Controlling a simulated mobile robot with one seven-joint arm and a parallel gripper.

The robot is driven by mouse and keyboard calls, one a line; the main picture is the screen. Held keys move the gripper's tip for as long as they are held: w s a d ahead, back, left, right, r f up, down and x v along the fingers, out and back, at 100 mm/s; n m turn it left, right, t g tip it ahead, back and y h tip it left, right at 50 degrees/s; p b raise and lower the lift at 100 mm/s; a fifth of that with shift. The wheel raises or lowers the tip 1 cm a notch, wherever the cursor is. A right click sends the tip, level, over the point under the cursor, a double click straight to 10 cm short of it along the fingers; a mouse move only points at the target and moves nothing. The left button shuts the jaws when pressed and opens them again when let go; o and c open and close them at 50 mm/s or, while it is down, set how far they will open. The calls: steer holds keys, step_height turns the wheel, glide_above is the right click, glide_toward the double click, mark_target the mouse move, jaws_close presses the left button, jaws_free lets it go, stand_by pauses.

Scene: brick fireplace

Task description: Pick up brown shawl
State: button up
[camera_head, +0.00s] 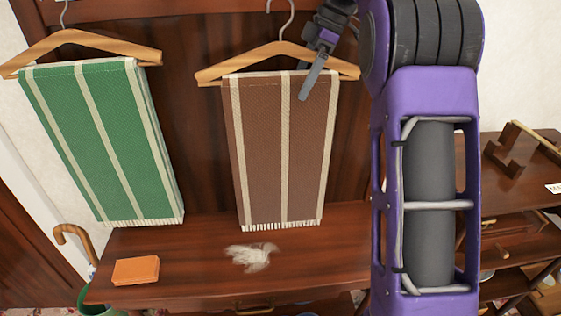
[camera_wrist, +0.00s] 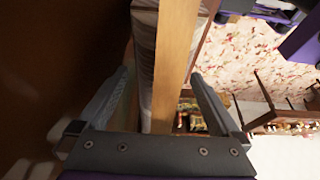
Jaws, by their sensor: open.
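The brown shawl (camera_head: 262,150) with cream stripes and a fringed lower edge hangs folded over a wooden hanger (camera_head: 210,76) in the middle of the head view. My gripper (camera_head: 312,78) is at the upper right of the shawl, by the hanger's right arm. In the wrist view my gripper (camera_wrist: 161,75) is open, its two fingers on either side of the wooden hanger bar (camera_wrist: 178,50). Pale folded fabric (camera_wrist: 145,35), probably the shawl's edge, lies beside the bar. I cannot tell whether the fingers touch either.
A green striped shawl (camera_head: 100,140) hangs on another hanger at the left. Below, the wooden bench (camera_head: 200,280) holds an orange block (camera_head: 135,270) and a whitish tuft (camera_head: 252,257). A cane (camera_head: 72,235) stands at the left. A wooden shelf (camera_head: 515,190) stands at the right.

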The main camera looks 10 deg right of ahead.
jaws_close()
stand_by(0.6)
